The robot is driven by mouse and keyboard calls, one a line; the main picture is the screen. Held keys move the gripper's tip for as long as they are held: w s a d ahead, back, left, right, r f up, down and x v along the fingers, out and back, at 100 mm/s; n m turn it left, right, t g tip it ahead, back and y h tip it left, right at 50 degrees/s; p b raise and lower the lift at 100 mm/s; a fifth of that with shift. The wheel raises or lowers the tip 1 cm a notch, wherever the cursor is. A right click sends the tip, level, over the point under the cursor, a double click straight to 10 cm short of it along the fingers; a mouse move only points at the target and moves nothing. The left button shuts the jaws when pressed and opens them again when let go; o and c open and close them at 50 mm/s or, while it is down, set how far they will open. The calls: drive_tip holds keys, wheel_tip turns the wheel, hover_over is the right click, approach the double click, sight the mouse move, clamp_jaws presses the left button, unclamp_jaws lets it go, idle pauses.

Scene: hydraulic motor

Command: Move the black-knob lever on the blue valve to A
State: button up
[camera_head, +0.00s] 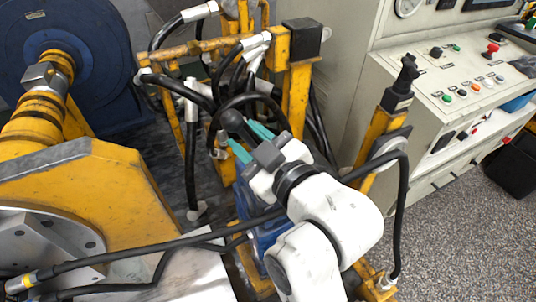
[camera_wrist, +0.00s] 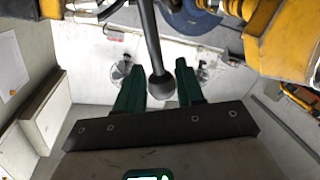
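The lever's round black knob (camera_head: 232,121) shows in the head view just beyond my fingertips, in front of dark hoses. In the wrist view the knob (camera_wrist: 162,86) appears between the two teal fingers, with its dark rod running up out of the picture. My gripper (camera_head: 241,132) is open, its fingers apart on either side of the knob's line; it also shows in the wrist view (camera_wrist: 158,75). I see no clear grip on the knob, and cannot tell whether a finger touches it. The blue valve body (camera_head: 268,240) is partly hidden behind my arm. No A mark is readable.
Black hoses (camera_head: 192,150) and a yellow frame (camera_head: 300,85) stand close around the knob. A long hose (camera_head: 150,250) crosses low in front. A yellow motor housing (camera_head: 85,200) is at left, and a control cabinet (camera_head: 430,75) at right. Grey floor lies open at the lower right.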

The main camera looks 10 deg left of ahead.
drive_tip(key=v, duration=0.7)
drive_tip(key=shift+d+b, duration=0.2)
drive_tip(key=shift+b, duration=0.15)
drive_tip(key=shift+s, duration=0.15)
drive_tip(key=s+d+f+m+g+h, duration=0.3)
drive_tip(key=d+f+m+h, duration=0.4)
drive_tip(key=d+f, duration=0.9)
drive_tip(key=s+d+f+m+g+h, duration=0.2)
drive_tip(key=s+d+f+m+g, duration=0.1)
drive_tip(key=s+d+f, duration=0.4)
drive_tip(key=s+d+f+m+g+h+p, duration=0.1)
drive_tip(key=s+d+f+m+g+h, duration=0.2)
drive_tip(key=s+d+f, duration=0.4)
drive_tip(key=s+f+m+g, duration=0.1)
drive_tip(key=s+g, duration=0.1)
drive_tip(key=s, duration=0.4)
drive_tip(key=shift+d+f+p, duration=0.3)
drive_tip(key=shift+d+f, duration=0.05)
drive_tip(key=shift+f, duration=0.05)
